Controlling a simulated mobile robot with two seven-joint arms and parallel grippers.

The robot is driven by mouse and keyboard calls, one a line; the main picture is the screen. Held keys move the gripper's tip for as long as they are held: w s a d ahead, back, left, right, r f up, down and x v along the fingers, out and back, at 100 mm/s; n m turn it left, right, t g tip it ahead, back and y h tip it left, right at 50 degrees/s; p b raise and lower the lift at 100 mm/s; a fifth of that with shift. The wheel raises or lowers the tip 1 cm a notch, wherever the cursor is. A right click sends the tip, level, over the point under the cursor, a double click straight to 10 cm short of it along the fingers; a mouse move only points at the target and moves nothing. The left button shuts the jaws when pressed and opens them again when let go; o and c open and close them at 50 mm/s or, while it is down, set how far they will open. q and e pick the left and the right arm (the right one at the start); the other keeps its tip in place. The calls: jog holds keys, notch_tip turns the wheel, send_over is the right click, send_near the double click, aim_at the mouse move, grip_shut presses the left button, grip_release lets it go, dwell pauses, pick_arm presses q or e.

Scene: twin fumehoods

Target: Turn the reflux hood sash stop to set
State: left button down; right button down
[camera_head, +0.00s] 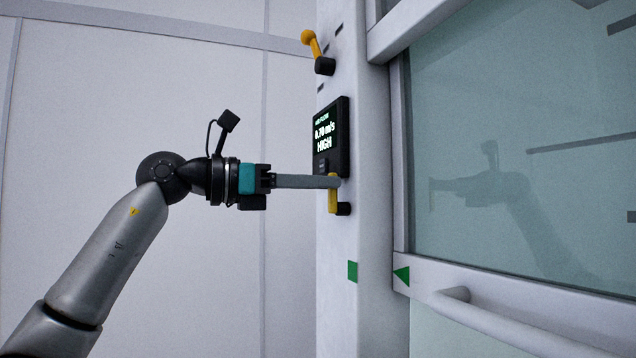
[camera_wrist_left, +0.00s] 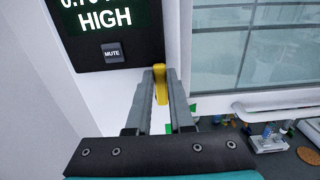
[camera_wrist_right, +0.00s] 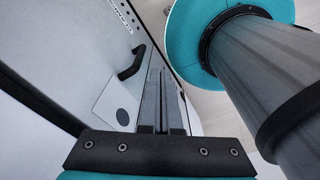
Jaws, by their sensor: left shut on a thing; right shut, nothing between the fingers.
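A lower yellow lever (camera_head: 333,198) with a black pivot sits on the white post below the airflow display. It stands roughly upright, its yellow handle rising beside the pivot. I take it for the sash stop, but no label on it is readable. My left gripper (camera_head: 335,182) reaches in from the left and is shut on the lever's upper end. The left wrist view shows the yellow lever (camera_wrist_left: 159,84) between the two grey fingers. My right gripper (camera_wrist_right: 165,85) is shut and empty, seen only in the right wrist view.
A second yellow lever (camera_head: 311,43) is higher on the post. The display (camera_head: 329,136) reads 0.70 m/s HIGH. The glass sash (camera_head: 520,150) is to the right, with a handle (camera_head: 500,325).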

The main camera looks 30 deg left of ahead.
pick_arm(q)
jog(key=shift+w, duration=0.1)
jog(key=n+p, duration=0.1)
jog(key=n, duration=0.1)
jog(key=a+n+p, duration=0.1)
jog(key=p, duration=0.1)
jog(key=shift+w+n, duration=0.4)
jog(key=n+p, duration=0.1)
jog(key=n, duration=0.2)
jog(key=w+a+f+n+p, duration=0.1)
jog(key=shift+n+p, duration=0.3)
jog(key=shift+p, duration=0.05)
jog(key=shift+w+a+f+n+p, duration=0.15)
jog(key=shift+f+n+p, duration=0.35)
jog(key=shift+n+p, duration=0.8)
jog(key=shift+w+a+f+n+p, duration=0.15)
jog(key=shift+f+n+p, duration=0.55)
jog(key=shift+n, duration=1.15)
jog(key=shift+w+a+f+n+p, duration=0.15)
jog(key=shift+f+n+p, duration=0.15)
jog(key=shift+n+p, duration=1.1)
jog(key=shift+s+f+n, duration=0.1)
jog(key=shift+n, duration=0.15)
jog(key=c, duration=0.8)
grip_release()
jog(key=shift+s+a+b, duration=0.1)
jog(key=shift+b, duration=0.2)
